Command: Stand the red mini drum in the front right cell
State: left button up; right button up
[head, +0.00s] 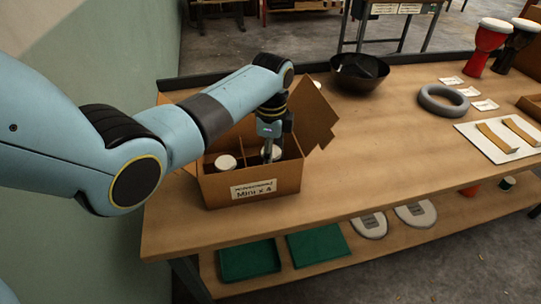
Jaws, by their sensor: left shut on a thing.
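An open cardboard box (285,184) labelled "Mini x 4" stands near the left end of the workbench, its inside split into cells by dividers. My left gripper (269,154) points down into the front right cell and is shut on a mini drum (276,152), of which only the pale head shows. Its body is hidden by the box wall and fingers, so I cannot see its colour or whether it touches the floor. Another mini drum (225,162) with a white head sits in the front left cell. My right gripper is out of view.
Box flaps (312,115) stick out to the right. A dark bowl (359,72), a grey ring (443,100), and large red (486,46) and black (515,46) drums stand farther off.

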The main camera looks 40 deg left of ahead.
pick_arm(q)
jog(key=shift+f, duration=0.5)
jog(key=o, duration=0.9)
jog(key=shift+c, duration=0.2)
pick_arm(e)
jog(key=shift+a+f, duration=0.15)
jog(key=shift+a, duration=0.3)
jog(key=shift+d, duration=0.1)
pick_arm(q)
jog(key=shift+r, duration=0.25)
notch_tip(320, 180, up, 12)
jog(key=shift+p, duration=0.4)
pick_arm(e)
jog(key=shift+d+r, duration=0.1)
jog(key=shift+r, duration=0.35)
